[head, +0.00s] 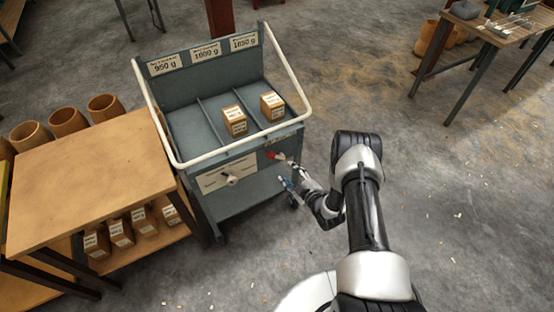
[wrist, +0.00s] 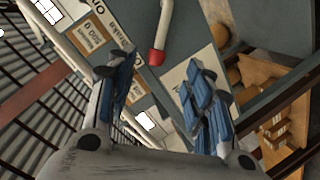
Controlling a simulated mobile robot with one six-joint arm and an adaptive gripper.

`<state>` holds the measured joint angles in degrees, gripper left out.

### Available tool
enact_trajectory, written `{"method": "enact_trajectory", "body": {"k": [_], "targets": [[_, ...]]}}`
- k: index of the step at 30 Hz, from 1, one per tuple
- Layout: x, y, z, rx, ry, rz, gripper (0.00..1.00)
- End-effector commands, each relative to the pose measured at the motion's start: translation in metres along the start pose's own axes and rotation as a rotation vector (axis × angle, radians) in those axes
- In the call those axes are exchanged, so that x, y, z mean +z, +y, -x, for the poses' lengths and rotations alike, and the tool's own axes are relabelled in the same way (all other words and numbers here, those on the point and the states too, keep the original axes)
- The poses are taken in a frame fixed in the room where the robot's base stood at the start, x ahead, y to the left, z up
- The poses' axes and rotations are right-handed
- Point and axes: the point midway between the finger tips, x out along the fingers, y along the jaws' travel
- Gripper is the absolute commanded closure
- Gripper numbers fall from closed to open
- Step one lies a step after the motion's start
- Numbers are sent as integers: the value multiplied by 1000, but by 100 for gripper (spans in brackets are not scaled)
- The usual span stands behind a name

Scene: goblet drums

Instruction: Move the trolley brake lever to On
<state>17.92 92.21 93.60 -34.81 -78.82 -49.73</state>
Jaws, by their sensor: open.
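The trolley (head: 222,165) is grey-green with a white tubular rail. Its front panel carries a white label plate (head: 222,174) and a pale round hub (head: 231,180). The brake lever's red tip (head: 271,155) shows at the panel's right side. In the wrist view the lever is a pale bar with a red end (wrist: 157,57), lying across the panel between white labels. My gripper (head: 282,169) is at the trolley's front right, close to the red tip. Its blue-padded fingers (wrist: 160,78) are open on either side of the red end, with nothing held. Contact cannot be told.
Two labelled wooden blocks (head: 234,120) (head: 272,106) sit in the trolley's upper compartments. A wooden table (head: 90,180) stands close on the left, with goblet-shaped wooden shells (head: 67,121) behind it. A workbench (head: 500,30) stands far right.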

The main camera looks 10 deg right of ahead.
Motion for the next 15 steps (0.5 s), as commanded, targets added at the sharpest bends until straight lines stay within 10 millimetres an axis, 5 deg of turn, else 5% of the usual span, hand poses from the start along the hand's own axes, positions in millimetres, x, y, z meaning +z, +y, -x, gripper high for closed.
{"method": "enact_trajectory", "body": {"k": [15], "targets": [[1,-2,-106,0,1,1,53]]}}
